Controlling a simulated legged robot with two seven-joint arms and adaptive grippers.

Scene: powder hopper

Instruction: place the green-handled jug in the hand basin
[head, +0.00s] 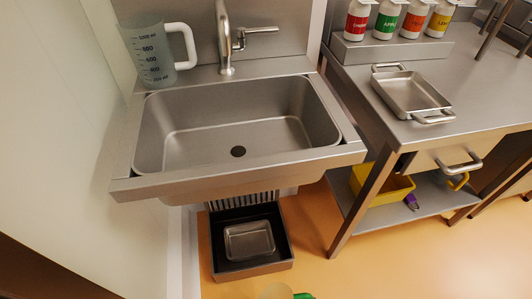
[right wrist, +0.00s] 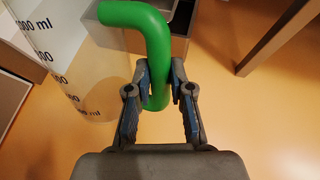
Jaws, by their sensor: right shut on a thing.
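The green-handled jug shows in the right wrist view as a clear body with a printed ml scale (right wrist: 72,50) and a green handle (right wrist: 157,50). My right gripper (right wrist: 160,85) is shut on that green handle. In the head view only a bit of the jug's green handle (head: 303,296) shows at the bottom edge, low in front of the basin. The steel hand basin (head: 240,115) is in the upper middle of the head view, empty, with a dark drain. The right gripper is outside the head view. My left gripper is in neither view.
A white-handled measuring jug (head: 155,60) stands at the basin's back left corner, near the tap (head: 226,45). A black bin with a metal tray (head: 248,240) sits below. A steel table (head: 450,75) with a tray (head: 410,92) and several bottles stands right.

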